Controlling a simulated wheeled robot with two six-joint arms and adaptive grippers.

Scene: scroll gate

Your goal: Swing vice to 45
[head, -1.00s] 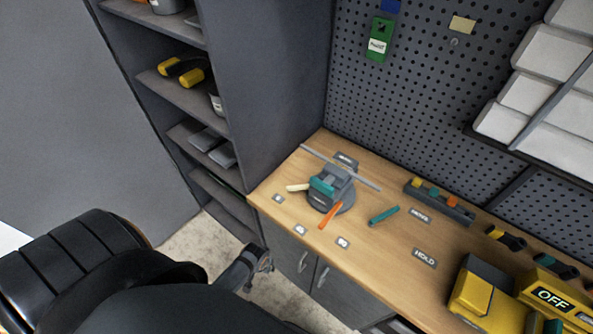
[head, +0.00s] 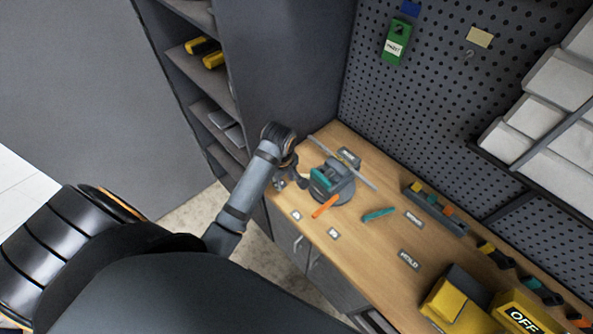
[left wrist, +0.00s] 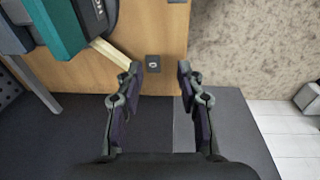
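The vice (head: 330,188) stands on the wooden bench, with a grey round base, teal jaws and a long thin grey bar (head: 357,172) across it. An orange lever (head: 325,206) sticks out toward the bench's front. My left gripper (head: 293,182) is just left of the vice at the bench edge. In the left wrist view my left gripper (left wrist: 159,72) is open and empty. The vice's cream handle (left wrist: 111,54) ends beside its left finger; I cannot tell if they touch. A tag marked 0 (left wrist: 153,63) lies on the bench between the fingertips. My right gripper is out of view.
Small tags (head: 295,215) lie along the bench's front, too small to read in the head view. A teal tool (head: 378,214) lies right of the vice. A grey shelf unit (head: 222,125) stands left; a pegboard (head: 440,110) stands behind.

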